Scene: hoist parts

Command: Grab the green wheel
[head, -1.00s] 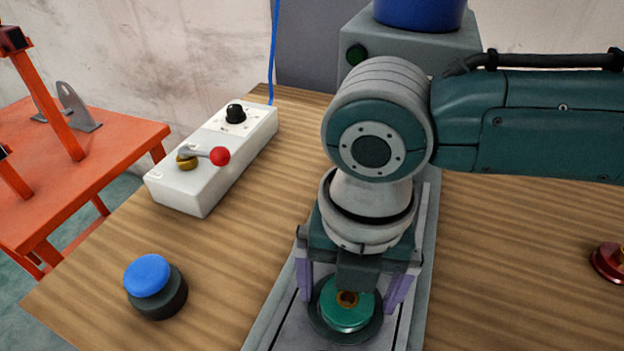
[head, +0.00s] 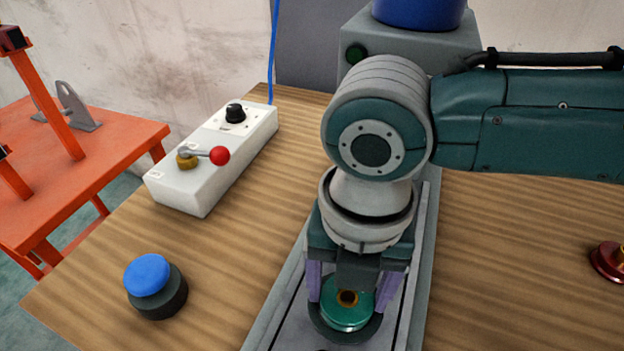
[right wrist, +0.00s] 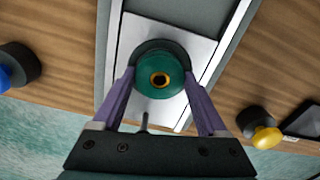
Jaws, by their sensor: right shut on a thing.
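In the right wrist view the fingertips (right wrist: 159,80) touch the wheel's left and right rims. My left gripper is not in view.
A white control box (head: 215,160) with a red-knobbed lever stands at left. A blue-topped button (head: 148,276) is at front left. A red wheel (head: 609,262) lies at the right edge. An orange table (head: 100,160) is far left.

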